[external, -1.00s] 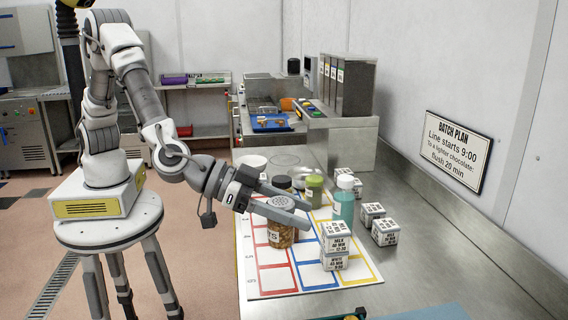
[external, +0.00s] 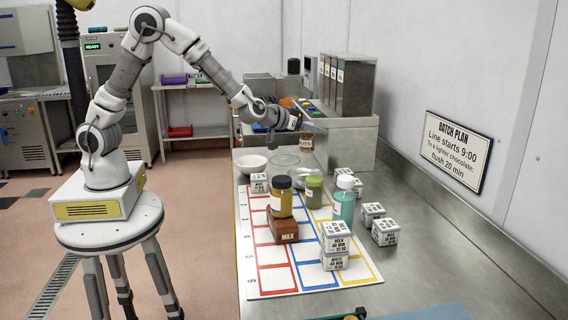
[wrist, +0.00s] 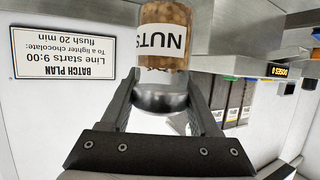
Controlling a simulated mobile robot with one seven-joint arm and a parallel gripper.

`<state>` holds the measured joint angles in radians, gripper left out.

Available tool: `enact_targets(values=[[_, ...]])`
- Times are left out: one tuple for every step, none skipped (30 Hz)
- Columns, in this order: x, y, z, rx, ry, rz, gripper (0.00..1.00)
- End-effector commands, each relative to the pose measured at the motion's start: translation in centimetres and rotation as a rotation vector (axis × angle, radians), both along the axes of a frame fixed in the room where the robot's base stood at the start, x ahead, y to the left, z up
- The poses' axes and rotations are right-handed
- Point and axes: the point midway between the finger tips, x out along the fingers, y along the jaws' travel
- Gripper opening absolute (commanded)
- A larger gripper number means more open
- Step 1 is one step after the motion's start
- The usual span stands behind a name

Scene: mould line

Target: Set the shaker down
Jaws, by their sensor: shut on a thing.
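The shaker is a clear jar of brown nuts labelled NUTS (external: 306,143), with a silver lid. My gripper (external: 299,123) is shut on it and holds it upright in the air, over the far part of the steel counter (external: 420,270). In the wrist view, which is upside down, the shaker (wrist: 165,35) fills the top middle. Its silver lid lies between the two fingers of my gripper (wrist: 160,100). The counter surface under the shaker does not show in the wrist view.
A white mat with coloured squares (external: 262,285) bears a dark-lidded jar (external: 281,203) on a brown MILK box (external: 284,231), a green jar (external: 314,191), a teal bottle (external: 343,207) and white cubes (external: 335,238). A white bowl (external: 251,164) and dispensers (external: 347,85) stand behind.

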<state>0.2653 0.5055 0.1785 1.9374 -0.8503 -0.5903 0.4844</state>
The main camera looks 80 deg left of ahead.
Motion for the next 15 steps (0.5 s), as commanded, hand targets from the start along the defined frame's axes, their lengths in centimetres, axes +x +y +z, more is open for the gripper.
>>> enact_targets(values=[[-0.4, 3.1, 0.0, 0.000, 0.002, 0.042, 0.01], [-0.7, 4.7, 0.0, 0.000, 0.003, 0.063, 0.01], [-1.1, 6.8, 0.0, -0.002, 0.004, 0.092, 0.01], [-1.5, 8.4, -0.1, -0.002, 0.005, 0.113, 0.01], [-1.9, 9.9, -0.1, -0.003, 0.007, 0.135, 0.01], [-2.5, 11.7, -0.1, -0.005, 0.009, 0.159, 0.01], [-2.9, 12.9, -0.2, -0.005, 0.011, 0.176, 0.01], [-3.3, 14.1, -0.2, -0.007, 0.012, 0.192, 0.01], [-3.8, 15.5, -0.2, -0.008, 0.013, 0.212, 0.01], [-4.2, 16.5, -0.3, -0.008, 0.015, 0.228, 0.01], [-4.5, 17.3, -0.3, -0.009, 0.016, 0.238, 0.01], [-5.0, 18.3, -0.3, -0.009, 0.018, 0.253, 0.01], [-5.3, 19.0, -0.4, -0.011, 0.019, 0.265, 0.01], [-5.6, 19.6, -0.4, -0.012, 0.019, 0.273, 0.01], [-6.1, 20.5, -0.4, -0.013, 0.020, 0.288, 0.01]])
